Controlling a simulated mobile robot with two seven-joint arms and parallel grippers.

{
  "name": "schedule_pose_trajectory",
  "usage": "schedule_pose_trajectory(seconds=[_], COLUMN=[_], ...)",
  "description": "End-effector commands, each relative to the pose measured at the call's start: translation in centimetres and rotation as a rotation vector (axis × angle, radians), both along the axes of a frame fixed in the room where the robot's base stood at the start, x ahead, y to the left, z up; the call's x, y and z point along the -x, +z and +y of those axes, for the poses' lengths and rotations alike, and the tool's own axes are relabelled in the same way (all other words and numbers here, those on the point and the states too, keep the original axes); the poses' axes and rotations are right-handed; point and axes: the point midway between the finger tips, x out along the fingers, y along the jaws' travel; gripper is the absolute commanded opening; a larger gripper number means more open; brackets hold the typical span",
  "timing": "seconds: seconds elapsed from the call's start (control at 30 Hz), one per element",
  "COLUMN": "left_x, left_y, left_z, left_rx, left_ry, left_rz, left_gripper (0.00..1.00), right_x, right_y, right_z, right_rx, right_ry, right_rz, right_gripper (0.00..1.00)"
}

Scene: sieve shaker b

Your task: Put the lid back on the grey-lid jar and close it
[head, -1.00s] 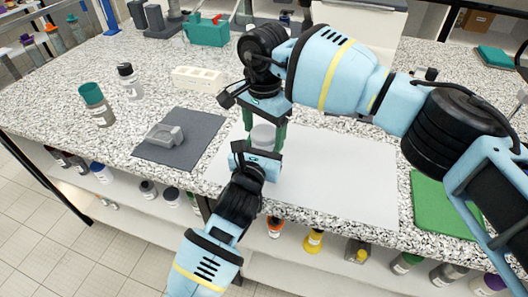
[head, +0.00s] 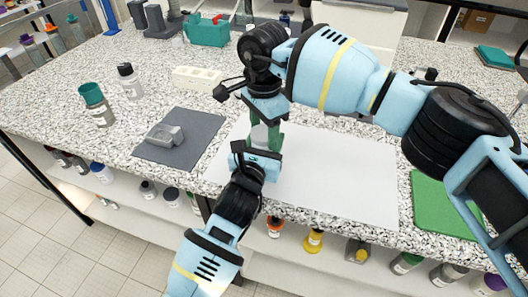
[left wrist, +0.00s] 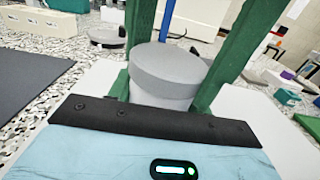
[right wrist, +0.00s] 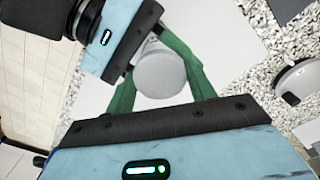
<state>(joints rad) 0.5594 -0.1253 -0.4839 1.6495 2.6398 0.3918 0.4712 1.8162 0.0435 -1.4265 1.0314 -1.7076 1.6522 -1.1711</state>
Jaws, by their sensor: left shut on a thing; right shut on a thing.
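The grey-lid jar (left wrist: 160,92) stands upright in the left wrist view, with its grey lid (left wrist: 172,62) on top, level and touching the jar. The lid's round top also shows from above in the right wrist view (right wrist: 160,74). My left gripper (head: 262,152) comes in low from the front and is shut on the jar's body. My right gripper (head: 265,132) points down from above and is shut on the lid, its green fingers on either side. In the head view, the fingers and the left gripper hide most of the jar. The lid's thread is hidden.
A white sheet (head: 345,180) lies under the jar. To its left is a dark mat (head: 185,150) with a grey device (head: 164,136). A teal-lid jar (head: 97,104), a black-lid bottle (head: 130,82) and a white rack (head: 196,77) stand farther left. A green mat (head: 438,205) lies right.

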Motion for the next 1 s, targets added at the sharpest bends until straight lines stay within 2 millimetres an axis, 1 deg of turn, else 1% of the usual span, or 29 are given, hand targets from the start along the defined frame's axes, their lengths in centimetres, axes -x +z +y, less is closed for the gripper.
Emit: schedule_pose_trajectory(seconds=[0.17, 0.2, 0.33, 0.57, 0.67, 1.0], left_x=[0.0, 0.0, 0.0, 0.0, 0.0, 0.0], left_y=[0.0, 0.0, 0.0, 0.0, 0.0, -0.1], left_z=[-0.1, -0.1, -0.1, 0.0, 0.1, 0.1], left_rx=[-0.001, 0.000, 0.000, 0.000, 0.000, -0.002], left_ry=[-0.001, -0.001, -0.001, 0.001, 0.001, 0.001], left_rz=[0.000, 0.000, 0.000, 0.000, 0.000, 0.003], left_gripper=[0.00, 0.00, 0.00, 0.00, 0.00, 0.00], right_x=[-0.1, -0.1, 0.0, 0.0, 0.0, 0.0], right_y=[0.1, 0.1, 0.0, 0.1, 0.5, 4.2], right_z=[0.0, 0.0, 0.0, 0.0, 0.0, 0.0], right_rx=[0.000, 0.000, -0.001, 0.000, 0.000, 0.000], right_ry=[0.001, 0.001, 0.002, 0.003, 0.003, 0.003], right_rz=[-0.002, -0.002, -0.002, 0.000, 0.000, -0.001], right_gripper=[0.27, 0.60, 0.76, 0.76, 0.76, 0.76])
